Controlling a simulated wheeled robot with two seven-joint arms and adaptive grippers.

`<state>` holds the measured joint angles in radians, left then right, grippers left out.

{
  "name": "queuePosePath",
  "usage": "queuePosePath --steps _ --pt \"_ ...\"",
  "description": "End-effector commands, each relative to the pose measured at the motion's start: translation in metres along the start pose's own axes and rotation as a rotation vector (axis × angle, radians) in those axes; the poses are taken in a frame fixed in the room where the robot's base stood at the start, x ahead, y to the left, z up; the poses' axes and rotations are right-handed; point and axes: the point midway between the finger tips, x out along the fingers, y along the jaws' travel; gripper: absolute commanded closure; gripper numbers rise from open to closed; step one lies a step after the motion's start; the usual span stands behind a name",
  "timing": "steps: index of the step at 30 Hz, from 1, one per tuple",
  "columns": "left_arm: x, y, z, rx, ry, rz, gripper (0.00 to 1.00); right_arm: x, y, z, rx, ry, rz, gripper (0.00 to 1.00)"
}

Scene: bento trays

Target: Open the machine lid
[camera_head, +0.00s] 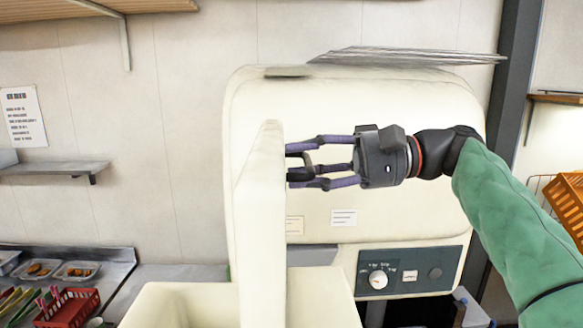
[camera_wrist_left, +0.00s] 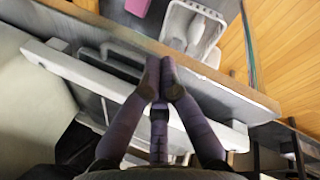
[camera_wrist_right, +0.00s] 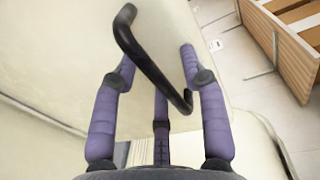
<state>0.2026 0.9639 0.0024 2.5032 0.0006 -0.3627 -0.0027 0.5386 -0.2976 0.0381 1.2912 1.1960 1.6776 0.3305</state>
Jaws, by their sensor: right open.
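The cream machine (camera_head: 400,120) stands against the wall. A tall cream panel (camera_head: 262,230), which looks like its lid, stands nearly edge-on in front of it. My right gripper (camera_head: 290,165) is open beside this panel, with its fingertips near its right face. In the right wrist view a black bar handle (camera_wrist_right: 150,62) runs along the cream panel (camera_wrist_right: 80,55), between the open fingers of my right gripper (camera_wrist_right: 157,65). I cannot tell whether they touch it. My left gripper (camera_wrist_left: 160,80) is out of the head view; its fingertips are together in the left wrist view, with nothing seen between them.
A control panel (camera_head: 410,272) with a white dial is on the machine's lower front. Wire racks (camera_head: 400,57) lie on top. A red basket (camera_head: 70,308) and food trays are at left. An orange crate (camera_head: 568,200) is at right. A white container (camera_wrist_left: 190,28) lies beyond my left fingers.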

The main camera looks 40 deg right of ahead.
Motion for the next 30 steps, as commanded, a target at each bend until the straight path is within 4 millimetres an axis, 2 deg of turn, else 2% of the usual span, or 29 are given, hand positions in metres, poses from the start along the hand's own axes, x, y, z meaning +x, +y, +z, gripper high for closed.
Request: queuePosePath --steps 6,12,18,30 --pt "0.000 0.000 0.000 0.000 0.000 0.000 1.00 -0.027 0.001 -0.002 0.003 0.003 0.002 0.56" --pt "0.000 0.000 0.000 0.000 0.000 0.000 1.00 -0.043 0.001 -0.001 0.002 0.002 0.000 0.56" --pt "0.000 0.000 0.000 0.000 0.000 0.000 1.00 -0.049 -0.002 0.001 -0.003 0.000 -0.002 0.56" --pt "-0.001 0.000 0.000 0.000 0.000 0.000 1.00 -0.049 0.000 -0.001 0.000 0.000 0.001 0.56"
